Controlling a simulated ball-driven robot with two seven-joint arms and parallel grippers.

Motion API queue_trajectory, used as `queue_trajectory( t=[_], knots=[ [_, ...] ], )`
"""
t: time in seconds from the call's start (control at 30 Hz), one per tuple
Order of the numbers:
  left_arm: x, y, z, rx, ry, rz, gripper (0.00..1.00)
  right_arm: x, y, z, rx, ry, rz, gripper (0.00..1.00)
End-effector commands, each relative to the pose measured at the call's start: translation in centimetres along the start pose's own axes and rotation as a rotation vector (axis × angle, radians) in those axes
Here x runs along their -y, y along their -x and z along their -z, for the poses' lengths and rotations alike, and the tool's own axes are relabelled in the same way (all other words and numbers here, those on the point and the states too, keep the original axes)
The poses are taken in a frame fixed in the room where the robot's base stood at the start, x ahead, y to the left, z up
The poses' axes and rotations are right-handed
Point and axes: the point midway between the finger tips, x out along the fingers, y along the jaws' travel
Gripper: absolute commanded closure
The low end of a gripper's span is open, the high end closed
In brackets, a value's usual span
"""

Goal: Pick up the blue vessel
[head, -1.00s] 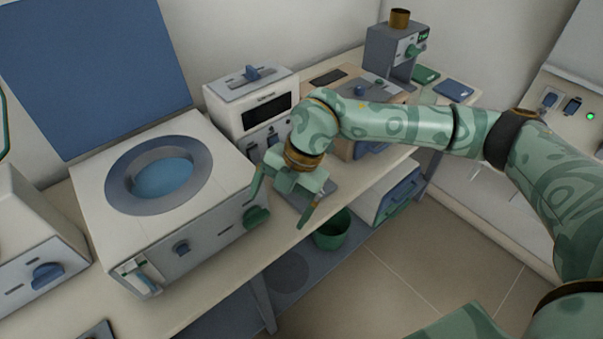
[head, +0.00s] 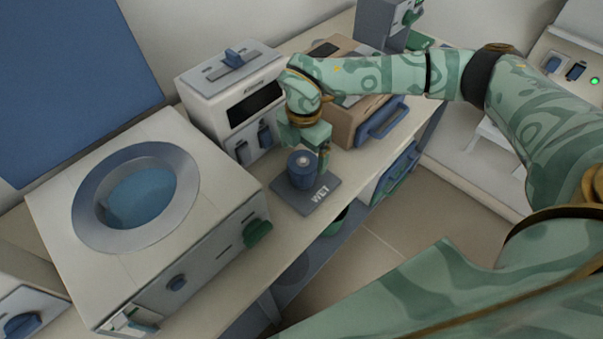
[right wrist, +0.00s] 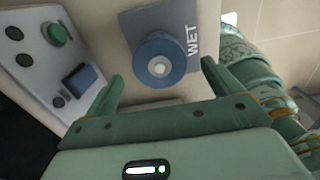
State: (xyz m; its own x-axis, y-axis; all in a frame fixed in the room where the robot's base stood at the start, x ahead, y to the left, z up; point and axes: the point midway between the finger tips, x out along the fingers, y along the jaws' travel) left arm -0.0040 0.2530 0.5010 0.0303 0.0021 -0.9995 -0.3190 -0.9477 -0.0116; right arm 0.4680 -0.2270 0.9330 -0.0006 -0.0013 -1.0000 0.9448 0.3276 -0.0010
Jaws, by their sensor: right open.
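The blue vessel (head: 301,172), a short round pot with a pale knob in its top, stands upright on a dark grey pad (head: 316,198) marked WET. My right gripper (head: 307,158) is open, just behind and above the vessel in the head view. One finger shows to the right of the vessel; the other is mostly hidden. In the right wrist view the vessel (right wrist: 160,62) lies centred ahead of the gap between the two spread fingers (right wrist: 163,76), with nothing gripped. My left gripper is not in view.
A white furnace (head: 140,262) with a round blue-centred top well stands left of the pad. A white box with a dark display (head: 252,105) stands behind it. A tan unit with a blue handle (head: 382,122) stands to the right. The bench edge runs close in front of the pad.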

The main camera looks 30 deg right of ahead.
Motion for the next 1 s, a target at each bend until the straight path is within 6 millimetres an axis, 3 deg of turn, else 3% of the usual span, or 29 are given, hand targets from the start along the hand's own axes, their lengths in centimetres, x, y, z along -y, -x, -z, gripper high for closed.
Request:
queue_trajectory(
  t=[0.1,0.37,0.6,0.83,1.0],
  knots=[
    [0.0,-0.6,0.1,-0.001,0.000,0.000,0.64,0.0,-2.0,0.0,-0.001,0.000,0.001,0.09],
    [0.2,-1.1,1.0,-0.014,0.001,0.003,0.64,0.0,-3.9,0.1,-0.001,0.002,0.001,0.09],
    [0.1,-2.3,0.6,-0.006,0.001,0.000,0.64,0.0,-7.7,0.0,-0.001,0.000,0.002,0.09],
    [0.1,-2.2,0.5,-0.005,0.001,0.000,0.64,0.0,-7.7,0.0,-0.001,0.001,-0.001,0.09],
    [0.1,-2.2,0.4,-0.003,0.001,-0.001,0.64,0.0,-7.7,0.0,-0.001,0.001,-0.001,0.56]
  ],
)
